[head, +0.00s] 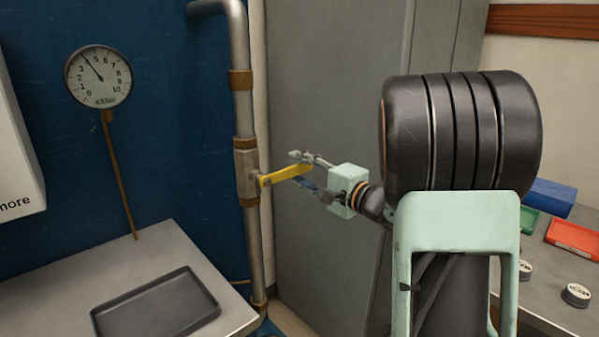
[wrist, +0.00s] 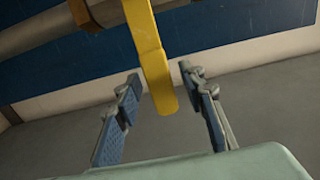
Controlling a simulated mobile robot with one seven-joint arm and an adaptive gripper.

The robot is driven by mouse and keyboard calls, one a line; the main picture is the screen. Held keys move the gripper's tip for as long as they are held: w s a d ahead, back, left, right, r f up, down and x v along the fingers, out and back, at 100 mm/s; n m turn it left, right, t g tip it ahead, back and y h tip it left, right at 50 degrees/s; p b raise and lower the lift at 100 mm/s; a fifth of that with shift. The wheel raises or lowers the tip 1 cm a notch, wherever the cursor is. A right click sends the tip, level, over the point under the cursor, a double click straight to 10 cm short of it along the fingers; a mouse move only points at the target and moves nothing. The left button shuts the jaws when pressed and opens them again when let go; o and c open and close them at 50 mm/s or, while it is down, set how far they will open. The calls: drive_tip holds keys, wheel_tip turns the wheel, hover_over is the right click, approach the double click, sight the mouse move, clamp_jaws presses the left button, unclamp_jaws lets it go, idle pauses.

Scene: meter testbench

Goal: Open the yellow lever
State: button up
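The yellow lever (head: 286,175) sits on a valve body (head: 246,167) on the vertical grey pipe and sticks out to the right, across the pipe, tilted slightly up. In the wrist view the lever (wrist: 153,62) hangs down from the pipe, its free end between my two fingers. My gripper (head: 303,171) is at the lever's free end, reaching in from the right. In the wrist view my gripper (wrist: 158,88) is open, with blue pads on both sides of the lever and visible gaps. The lever's tip is partly hidden by a finger in the head view.
A round pressure gauge (head: 98,77) is on the blue wall at left. A black tray (head: 157,303) lies on the grey bench (head: 60,270). A grey cabinet (head: 320,80) stands behind my gripper. Red (head: 573,238) and blue (head: 553,196) bins are at the right.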

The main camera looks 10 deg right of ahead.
drive_tip(key=shift+w, duration=0.1)
clamp_jaws()
idle(0.3)
drive_tip(key=shift+r, duration=0.2)
